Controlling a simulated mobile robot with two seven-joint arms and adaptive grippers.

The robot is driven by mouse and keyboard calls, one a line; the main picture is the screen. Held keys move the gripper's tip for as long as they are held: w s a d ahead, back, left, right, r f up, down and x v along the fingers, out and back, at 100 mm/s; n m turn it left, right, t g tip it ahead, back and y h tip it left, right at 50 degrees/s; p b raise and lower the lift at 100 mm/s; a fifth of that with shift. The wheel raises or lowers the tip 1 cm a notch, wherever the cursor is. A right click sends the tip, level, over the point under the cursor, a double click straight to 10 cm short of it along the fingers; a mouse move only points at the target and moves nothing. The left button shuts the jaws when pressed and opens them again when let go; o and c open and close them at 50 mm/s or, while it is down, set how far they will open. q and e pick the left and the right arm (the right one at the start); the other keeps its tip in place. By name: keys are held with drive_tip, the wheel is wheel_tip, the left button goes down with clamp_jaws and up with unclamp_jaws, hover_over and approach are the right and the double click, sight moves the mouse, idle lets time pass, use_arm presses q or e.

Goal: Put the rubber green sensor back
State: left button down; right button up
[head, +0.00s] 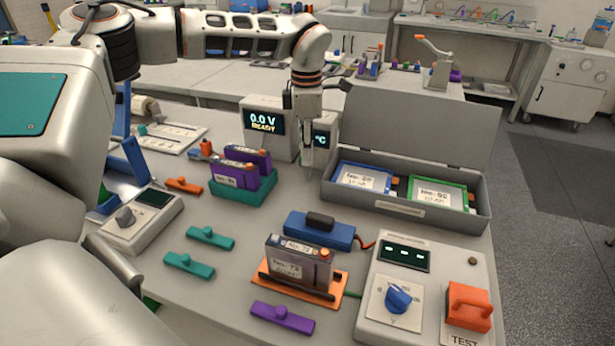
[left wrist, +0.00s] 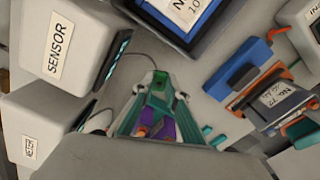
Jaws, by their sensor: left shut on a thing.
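My left gripper (head: 308,160) points down over the bench, in front of the temperature meter (head: 325,138) with the "°C" display. The gripper is shut on a small green sensor, seen between the fingertips in the left wrist view (left wrist: 161,84). A thin cable (left wrist: 132,54) arcs beside the gripper near the box labelled "SENSOR" (left wrist: 85,50). In the head view the sensor is mostly hidden by the fingers. My right gripper is in neither view.
Left of the gripper are a voltage meter (head: 264,122) reading "0.0 V READY" and purple batteries (head: 236,172) in a teal tray (head: 243,195). An open grey case (head: 350,205) stands to the right. An orange cradle (head: 335,296) with a battery is nearer.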

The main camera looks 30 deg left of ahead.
sight(307, 186)
use_arm(q)
drive_tip(key=shift+f, duration=0.75)
wheel_tip(307, 186, down, 6)
drive_tip(key=shift+r+b, duration=0.2)
drive_tip(key=shift+b, duration=0.25)
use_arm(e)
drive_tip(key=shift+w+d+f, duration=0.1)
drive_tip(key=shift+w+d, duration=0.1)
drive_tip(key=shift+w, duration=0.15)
use_arm(q)
drive_tip(key=c, duration=2)
unclamp_jaws()
drive_tip(key=shift+f, duration=0.1)
wheel_tip(307, 186, up, 11)
drive_tip(key=shift+f+p, duration=0.1)
drive_tip(key=shift+p, duration=0.7)
drive_tip(key=shift+r, duration=0.7)
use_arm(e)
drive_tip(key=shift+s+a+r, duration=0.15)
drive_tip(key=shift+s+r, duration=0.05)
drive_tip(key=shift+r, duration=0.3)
